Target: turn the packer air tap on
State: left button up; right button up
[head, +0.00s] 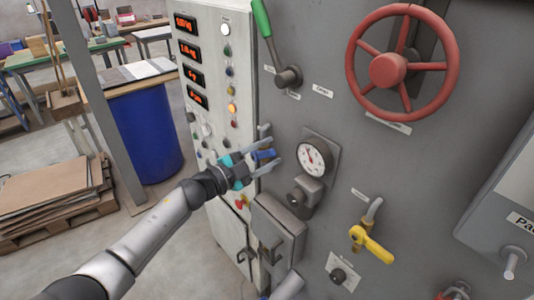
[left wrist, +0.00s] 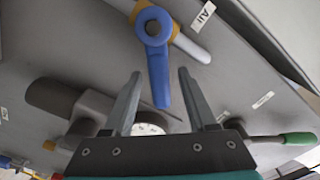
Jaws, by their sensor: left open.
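The air tap shows in the left wrist view as a blue lever handle (left wrist: 158,70) on a brass-coloured body and a pale pipe, beside a label reading "Air" (left wrist: 203,15). In the head view the blue handle (head: 263,154) is small and partly hidden by my left gripper (head: 271,146). My left gripper is open, and its two fingers stand on either side of the handle's free end in the left wrist view (left wrist: 160,75). I see no clear contact between fingers and handle. My right gripper is not in view.
A round gauge (head: 311,158) sits just right of the gripper. A yellow-handled tap (head: 372,245), a red handwheel (head: 388,70) and a green-handled lever (head: 264,20) are on the same grey panel. A control cabinet with displays (head: 212,80) stands left. A blue drum (head: 146,130) is behind my arm.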

pick_arm(q)
jog(key=b+v, duration=0.2)
jog(key=v, duration=1.3)
jog(key=shift+s+a+r, duration=0.1)
